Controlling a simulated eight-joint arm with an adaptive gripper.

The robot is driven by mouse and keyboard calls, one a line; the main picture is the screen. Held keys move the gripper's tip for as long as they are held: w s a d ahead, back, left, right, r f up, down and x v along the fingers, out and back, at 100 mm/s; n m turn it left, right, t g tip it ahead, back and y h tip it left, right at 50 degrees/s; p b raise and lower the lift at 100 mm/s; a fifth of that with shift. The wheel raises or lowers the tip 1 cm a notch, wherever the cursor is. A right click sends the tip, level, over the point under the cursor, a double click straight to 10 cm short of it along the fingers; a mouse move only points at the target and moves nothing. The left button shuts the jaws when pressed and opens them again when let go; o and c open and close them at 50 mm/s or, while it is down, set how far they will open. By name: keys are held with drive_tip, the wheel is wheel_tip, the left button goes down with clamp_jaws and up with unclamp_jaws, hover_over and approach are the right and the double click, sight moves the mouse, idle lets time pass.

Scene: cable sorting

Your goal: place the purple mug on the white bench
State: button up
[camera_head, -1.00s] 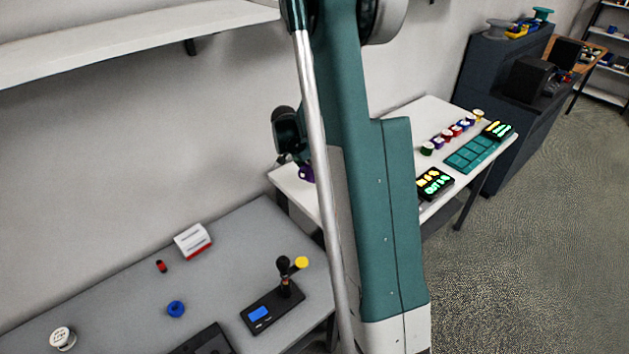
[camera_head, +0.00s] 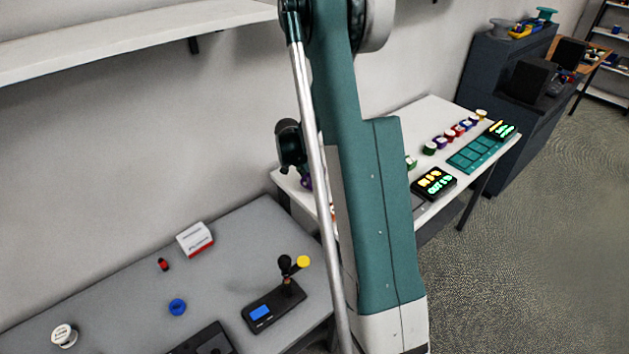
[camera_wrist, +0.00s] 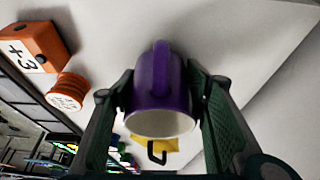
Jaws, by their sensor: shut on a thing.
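The purple mug (camera_wrist: 158,85) is between the two fingers of my gripper (camera_wrist: 160,105) in the wrist view. The fingers are shut on its sides, and its pale open mouth faces the camera. In the head view a small purple part of the mug (camera_head: 306,183) shows at the left end of the white bench (camera_head: 402,112), and my arm hides the rest. The bench's white top (camera_wrist: 125,30) lies behind the mug in the wrist view. I cannot tell whether the mug touches it.
An orange +3 block (camera_wrist: 36,46) and orange spool (camera_wrist: 68,91) stand left of the mug. A yellow item (camera_wrist: 158,147) with a black hook shows beyond its rim. Several spools, a teal tray (camera_head: 474,153) and a lit display (camera_head: 433,183) occupy the bench's right part.

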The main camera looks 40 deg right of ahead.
drive_tip(key=shift+f, duration=0.3)
drive_tip(key=o, duration=1)
drive_tip(key=shift+o, duration=0.2)
drive_tip(key=shift+r, duration=0.15)
drive_tip(key=shift+p+v, duration=0.35)
drive_tip(key=shift+v, duration=5.7)
